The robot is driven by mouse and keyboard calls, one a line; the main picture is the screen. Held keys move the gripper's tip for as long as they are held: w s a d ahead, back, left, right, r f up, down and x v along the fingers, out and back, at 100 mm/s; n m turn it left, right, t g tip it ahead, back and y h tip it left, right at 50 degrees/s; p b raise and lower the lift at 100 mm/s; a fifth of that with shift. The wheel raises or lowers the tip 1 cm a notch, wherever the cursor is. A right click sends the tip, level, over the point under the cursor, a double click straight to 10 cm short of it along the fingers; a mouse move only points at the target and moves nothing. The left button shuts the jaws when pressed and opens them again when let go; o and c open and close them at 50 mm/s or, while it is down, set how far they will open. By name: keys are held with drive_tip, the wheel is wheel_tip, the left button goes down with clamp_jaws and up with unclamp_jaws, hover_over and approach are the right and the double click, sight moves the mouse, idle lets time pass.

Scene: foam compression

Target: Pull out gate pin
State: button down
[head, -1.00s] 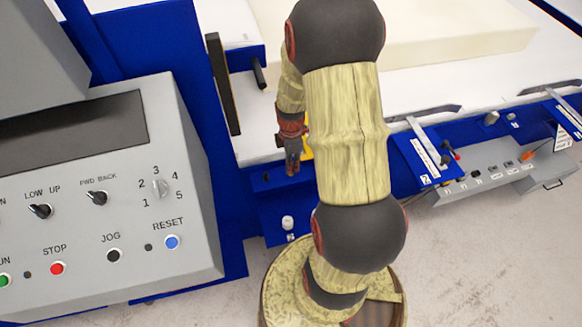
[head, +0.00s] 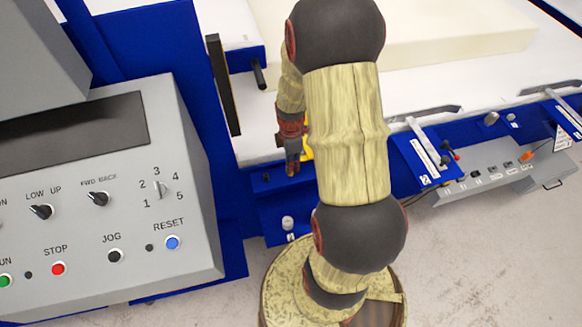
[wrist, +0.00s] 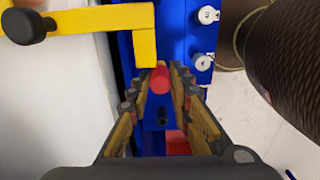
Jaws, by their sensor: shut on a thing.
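My gripper (head: 292,166) is at the blue front rail of the machine in the head view, pointing down beside the white table edge. In the wrist view my gripper (wrist: 160,87) has its two fingers on either side of a red, rounded piece, which I take for the gate pin (wrist: 161,77). The fingers are shut on it. A short black peg (wrist: 163,116) stands on the blue rail between the fingers, nearer the camera. Whether the pin sits in a hole is hidden. A yellow bent bar (wrist: 145,46) with a black knob lies just beyond the fingertips.
A grey control console (head: 110,200) stands at the left. White knobs (wrist: 204,62) sit on the blue rail to the right in the wrist view. A large cream foam block (head: 460,40) lies on the white table. My own arm hides part of the rail.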

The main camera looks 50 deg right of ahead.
drive_tip(key=shift+r+p, duration=1.4)
drive_tip(key=shift+r, duration=0.35)
idle(0.4)
drive_tip(key=shift+r+p, duration=1.8)
drive_tip(key=shift+r, duration=0.55)
